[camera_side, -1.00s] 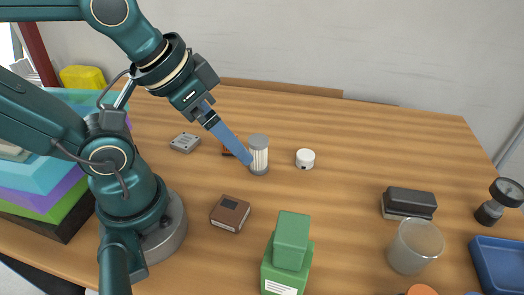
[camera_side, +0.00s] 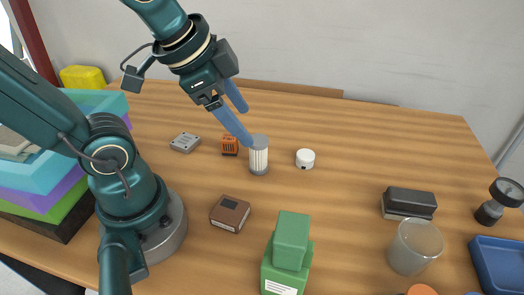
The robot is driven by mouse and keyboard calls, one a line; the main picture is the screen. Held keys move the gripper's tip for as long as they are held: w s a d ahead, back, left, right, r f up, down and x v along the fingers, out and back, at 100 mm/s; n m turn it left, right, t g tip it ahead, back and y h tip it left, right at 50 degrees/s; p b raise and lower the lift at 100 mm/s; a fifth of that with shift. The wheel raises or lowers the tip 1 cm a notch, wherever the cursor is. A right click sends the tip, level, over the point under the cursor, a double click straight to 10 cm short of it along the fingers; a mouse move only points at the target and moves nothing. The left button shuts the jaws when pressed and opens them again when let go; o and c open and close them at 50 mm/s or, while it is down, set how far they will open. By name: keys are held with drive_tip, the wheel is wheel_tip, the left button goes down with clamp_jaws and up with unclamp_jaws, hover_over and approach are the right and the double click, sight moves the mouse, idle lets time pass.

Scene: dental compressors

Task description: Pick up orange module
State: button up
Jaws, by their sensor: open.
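The orange module (camera_side: 230,146) is a small orange block with dark markings, standing on the wooden table just left of the grey-and-white ribbed cylinder (camera_side: 259,157). My gripper (camera_side: 245,126) is open and empty, with two long blue fingers pointing down and to the right. Its fingers are above the table, near the module and the cylinder in the picture. One finger overlaps the cylinder's upper left edge in this view; I cannot tell whether it touches. The module's right edge is close to that finger.
A grey flat module (camera_side: 185,143) lies to the left. A white knob (camera_side: 305,158) lies to the right. A brown box (camera_side: 230,213) and a green block (camera_side: 289,255) are nearer the camera. A black block (camera_side: 409,203) and a clear jar (camera_side: 415,247) stand at right. The back right table is clear.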

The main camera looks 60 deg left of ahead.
drive_tip(key=w+a+f+m+g, duration=0.2)
drive_tip(key=w+a+m, duration=0.1)
drive_tip(key=w+a, duration=0.15)
drive_tip(key=g, duration=0.3)
hover_over(229, 137)
drive_tip(key=w+d, duration=0.2)
wheel_tip(229, 137, down, 7)
drive_tip(key=s+a+f, duration=0.1)
drive_tip(key=s+a+f+n, duration=0.1)
drive_tip(key=shift+f+g, duration=0.3)
drive_tip(key=shift+f, duration=2.55)
clamp_jaws()
